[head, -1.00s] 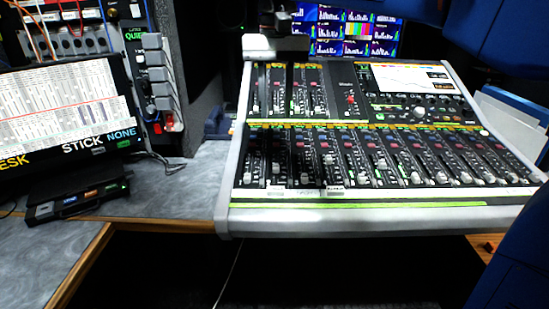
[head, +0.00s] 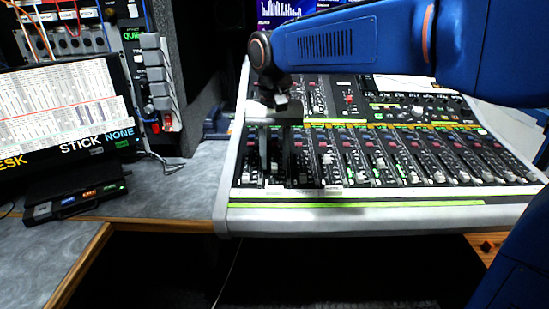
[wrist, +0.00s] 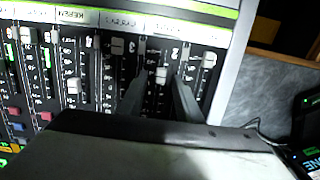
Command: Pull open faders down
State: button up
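The mixing console (head: 236,170) has a row of channel faders across its front half. My gripper (head: 274,165) is over the leftmost faders, fingers pointing down, and covers part of them in the head view. In the wrist view its two dark fingers (wrist: 160,80) are apart, one on each side of a light fader cap (wrist: 162,73). I cannot tell whether they touch it. Neighbouring caps sit at different heights: one cap (wrist: 208,60) to the right, one cap (wrist: 117,46) nearer the label strip, and one cap (wrist: 75,87) farther from it.
My blue arm reaches in from the upper right and hides part of the console screen and the monitors behind. A grey desk (head: 185,195) with a laptop-like display (head: 65,110) and a small black box (head: 78,195) lies to the left. Dark open space is below the console.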

aim_at(274, 182)
grip_shut()
jog(key=shift+s+a+f, duration=0.1)
jog(key=shift+s+f, duration=0.1)
jog(key=shift+s, duration=0.8)
jog(key=shift+s+f, duration=0.2)
jog(key=shift+s, duration=0.8)
grip_release()
jog(key=shift+s, duration=0.1)
jog(key=shift+r, duration=0.1)
